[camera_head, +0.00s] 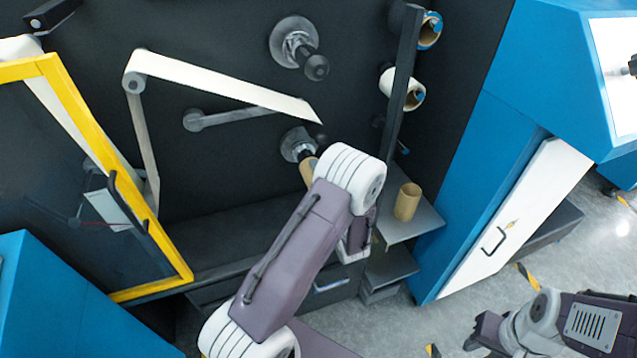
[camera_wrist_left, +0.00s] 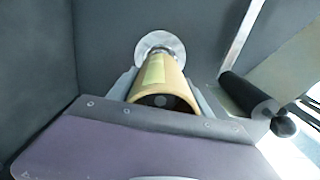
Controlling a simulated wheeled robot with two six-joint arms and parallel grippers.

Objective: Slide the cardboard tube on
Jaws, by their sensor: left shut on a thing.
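The cardboard tube (camera_head: 307,171) is tan and points at the lower spindle (camera_head: 298,146), a dark shaft with a metal flange on the black panel. In the left wrist view the tube (camera_wrist_left: 164,72) runs away from me toward the round metal flange (camera_wrist_left: 160,46). My left gripper (camera_wrist_left: 167,88) is shut on the tube, one finger along each side. A grey round shape shows inside the tube's near opening; how far the shaft reaches in is unclear. In the head view my arm hides most of this gripper. My right gripper (camera_head: 484,331) is at the lower right, away from the panel.
An upper spindle (camera_head: 300,48) sticks out above. A white web (camera_head: 215,82) runs over rollers to the left. Another tan tube (camera_head: 407,202) stands on a grey shelf (camera_head: 428,222). Two rolls (camera_head: 402,88) (camera_head: 430,30) hang at the right. A yellow-framed door (camera_head: 72,110) is at the left.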

